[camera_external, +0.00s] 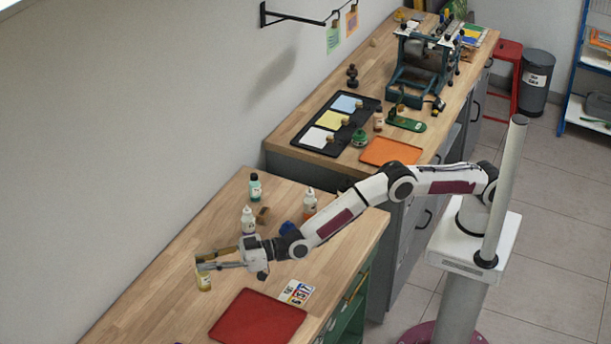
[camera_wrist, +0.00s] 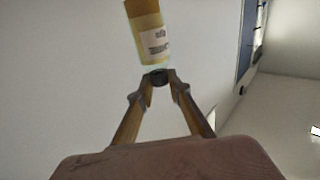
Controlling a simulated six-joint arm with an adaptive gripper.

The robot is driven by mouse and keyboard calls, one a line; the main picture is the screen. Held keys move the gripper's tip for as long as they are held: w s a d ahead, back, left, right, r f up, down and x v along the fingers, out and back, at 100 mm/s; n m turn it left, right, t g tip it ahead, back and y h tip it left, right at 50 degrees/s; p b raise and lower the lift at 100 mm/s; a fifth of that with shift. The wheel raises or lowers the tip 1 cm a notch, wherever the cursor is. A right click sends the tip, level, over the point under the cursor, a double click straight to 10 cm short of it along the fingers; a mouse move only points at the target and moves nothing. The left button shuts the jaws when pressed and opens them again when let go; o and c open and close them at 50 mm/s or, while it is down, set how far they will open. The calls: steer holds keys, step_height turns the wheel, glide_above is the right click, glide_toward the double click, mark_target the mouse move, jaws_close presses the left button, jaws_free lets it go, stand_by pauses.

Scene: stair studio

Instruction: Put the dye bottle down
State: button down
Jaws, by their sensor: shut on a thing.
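The dye bottle is a small bottle with yellow contents and a pale label; in the external view (camera_external: 204,282) it is upright below my fingertips, over the left part of the front wooden bench (camera_external: 150,300). I cannot tell whether its base touches the bench. In the wrist view the yellow dye bottle (camera_wrist: 149,35) extends beyond the fingertips, with its dark cap between them. My gripper (camera_external: 205,263) is shut on the cap; the wrist view also shows my gripper (camera_wrist: 159,78) with both fingers closed in on it.
A red tray (camera_external: 258,318) and a colored card (camera_external: 297,292) lie right of the bottle. Bench around the dye bottle is clear.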

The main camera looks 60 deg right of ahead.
steer(key=w+d+r+m+t+h, duration=0.1)
steer(key=w+d+r, duration=0.2)
steer(key=d, duration=0.9)
steer(key=w+d+r+m+t+h, duration=0.1)
steer(key=w+d+r+h, duration=0.15)
steer(key=d, duration=0.85)
steer(key=w+d+r+m+t+h, duration=0.15)
steer(key=w+d, duration=0.25)
steer(key=d, duration=0.8)
steer(key=s+d+f+m+h, duration=0.1)
steer(key=s+d+f+h, duration=0.1)
steer(key=d, duration=1)
steer(key=s+d+f+m+t+h, duration=0.1)
steer(key=s+d+f, duration=0.3)
steer(key=d, duration=0.8)
steer(key=s+d+f+m+h, duration=0.3)
steer(key=s+d, duration=0.3)
steer(key=d, duration=0.7)
steer(key=shift+f+h, duration=0.15)
steer(key=shift+h, duration=0.45)
steer(key=shift+s, duration=0.1)
steer(key=shift+d, duration=0.1)
